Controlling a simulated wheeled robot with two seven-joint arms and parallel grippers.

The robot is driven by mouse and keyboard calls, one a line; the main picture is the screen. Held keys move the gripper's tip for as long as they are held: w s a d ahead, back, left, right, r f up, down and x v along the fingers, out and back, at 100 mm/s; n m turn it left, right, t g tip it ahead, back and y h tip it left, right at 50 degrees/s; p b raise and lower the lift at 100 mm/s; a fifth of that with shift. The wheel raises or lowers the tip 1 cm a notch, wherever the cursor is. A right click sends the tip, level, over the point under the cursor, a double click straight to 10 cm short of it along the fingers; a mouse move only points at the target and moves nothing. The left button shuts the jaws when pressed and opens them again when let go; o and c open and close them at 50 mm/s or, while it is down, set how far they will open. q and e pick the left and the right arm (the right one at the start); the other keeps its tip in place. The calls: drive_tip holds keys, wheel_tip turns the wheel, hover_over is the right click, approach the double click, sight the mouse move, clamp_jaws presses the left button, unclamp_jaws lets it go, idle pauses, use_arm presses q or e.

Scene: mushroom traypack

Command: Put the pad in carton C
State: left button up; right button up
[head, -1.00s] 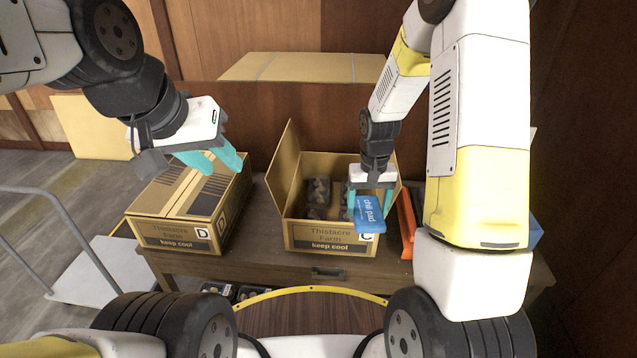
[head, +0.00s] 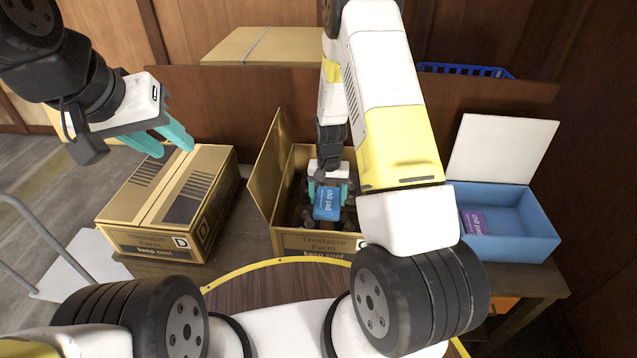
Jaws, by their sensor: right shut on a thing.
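The blue chill pad (head: 327,204) is held by my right gripper (head: 329,190), which is shut on it. The pad is over the open top of carton C (head: 316,243), inside its outline in the head view. I cannot tell whether it touches what lies in the carton. Carton C is brown cardboard with its left flap (head: 269,168) standing up; dark packs show partly inside, and my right arm hides its right side and its letter. My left gripper (head: 172,143) is open and empty above the far left part of carton D.
Closed carton D (head: 165,241) stands to the left on the table. A blue box (head: 527,225) with a raised white lid and a purple pad (head: 474,222) inside stands at the right. A blue basket (head: 465,70) and a large carton (head: 265,45) are behind a wooden panel.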

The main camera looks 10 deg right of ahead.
drive_tip(key=shift+f, duration=1.85)
drive_tip(key=shift+f, duration=0.15)
drive_tip(key=o, duration=1.6)
drive_tip(key=shift+c, duration=0.2)
wheel_tip(320, 180, up, 13)
drive_tip(key=shift+f, duration=0.2)
wheel_tip(320, 180, up, 9)
drive_tip(key=t, duration=0.1)
hover_over(328, 200)
drive_tip(key=s, duration=0.2)
drive_tip(key=s+a+r+n+t+y, duration=0.15)
drive_tip(key=s+r, duration=0.45)
drive_tip(key=r, duration=0.6)
drive_tip(key=s+r+n+t, duration=0.1)
drive_tip(key=s+r+t, duration=0.1)
drive_tip(key=s+r, duration=0.3)
drive_tip(key=s+r+n+t, duration=0.1)
drive_tip(key=s+r, duration=0.3)
drive_tip(key=s, duration=0.5)
drive_tip(key=shift+s+a+r+t+y, duration=0.2)
drive_tip(key=shift+s+r+t+y, duration=0.15)
drive_tip(key=shift+s, duration=0.05)
